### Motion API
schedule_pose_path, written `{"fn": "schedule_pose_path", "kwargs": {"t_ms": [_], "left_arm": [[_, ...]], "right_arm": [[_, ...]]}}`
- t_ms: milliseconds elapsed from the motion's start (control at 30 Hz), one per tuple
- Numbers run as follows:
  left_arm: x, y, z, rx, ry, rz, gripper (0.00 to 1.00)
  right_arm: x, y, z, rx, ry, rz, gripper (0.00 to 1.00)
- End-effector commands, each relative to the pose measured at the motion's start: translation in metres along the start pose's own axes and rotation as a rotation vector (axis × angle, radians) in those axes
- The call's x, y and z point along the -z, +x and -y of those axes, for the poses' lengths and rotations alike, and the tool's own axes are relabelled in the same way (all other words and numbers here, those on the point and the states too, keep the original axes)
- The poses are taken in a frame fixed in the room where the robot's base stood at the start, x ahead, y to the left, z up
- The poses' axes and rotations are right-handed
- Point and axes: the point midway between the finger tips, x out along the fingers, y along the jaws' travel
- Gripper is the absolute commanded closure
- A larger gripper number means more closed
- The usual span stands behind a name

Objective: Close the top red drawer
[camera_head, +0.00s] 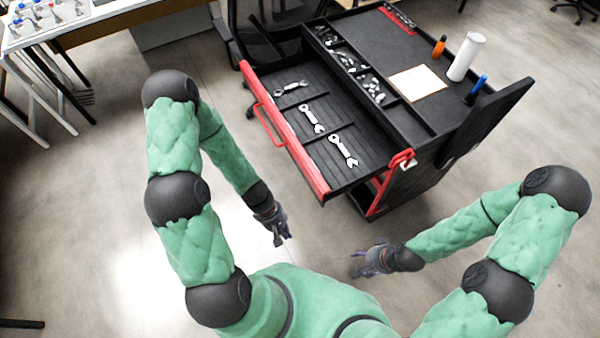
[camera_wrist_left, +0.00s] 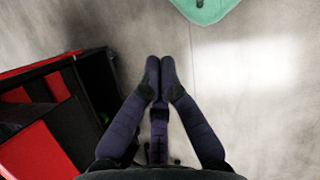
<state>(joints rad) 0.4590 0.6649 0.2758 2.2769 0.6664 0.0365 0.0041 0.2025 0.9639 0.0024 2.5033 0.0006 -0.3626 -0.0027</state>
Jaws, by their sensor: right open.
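The top red drawer is pulled far out of the black tool cart (camera_head: 460,75). Its red front (camera_head: 287,138) with a red handle (camera_head: 267,126) faces left, and wrenches (camera_head: 343,150) lie inside. My left gripper (camera_head: 279,240) hangs below and in front of the drawer, apart from it. In the left wrist view its fingertips (camera_wrist_left: 160,68) meet with nothing between them. That view also shows red and black parts of the cart (camera_wrist_left: 40,150) at the left. My right gripper (camera_head: 358,262) is open and empty, below the cart's near corner.
A dark chair (camera_head: 262,35) stands behind the drawer. A table (camera_head: 75,30) is at the far left. The floor left of the drawer is clear.

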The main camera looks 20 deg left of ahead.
Motion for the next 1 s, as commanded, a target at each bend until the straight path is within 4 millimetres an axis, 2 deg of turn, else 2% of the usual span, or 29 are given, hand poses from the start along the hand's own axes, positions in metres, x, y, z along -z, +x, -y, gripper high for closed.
{"fn": "schedule_pose_path", "kwargs": {"t_ms": [167, 300, 500, 600, 767, 1000], "left_arm": [[0.015, -0.036, -0.014, -0.135, -0.393, 0.091, 1.0], [0.039, -0.072, -0.036, -0.311, -0.704, 0.174, 1.0], [0.082, -0.123, -0.059, -0.564, -1.005, 0.256, 1.0], [0.097, -0.139, -0.063, -0.643, -1.078, 0.275, 1.0], [0.106, -0.143, -0.068, -0.686, -1.115, 0.286, 1.0], [0.11, -0.116, -0.089, -0.682, -1.111, 0.287, 1.0]], "right_arm": [[0.0, -0.01, 0.004, 0.0, 0.0, 0.0, 0.39], [-0.001, -0.016, 0.006, 0.0, 0.0, 0.0, 0.39], [-0.001, -0.022, 0.008, 0.0, 0.0, 0.0, 0.39], [-0.001, -0.024, 0.008, 0.0, 0.0, 0.0, 0.39], [-0.001, -0.022, 0.008, 0.0, 0.0, 0.0, 0.39], [0.0, -0.01, 0.004, 0.0, 0.0, 0.0, 0.39]]}}
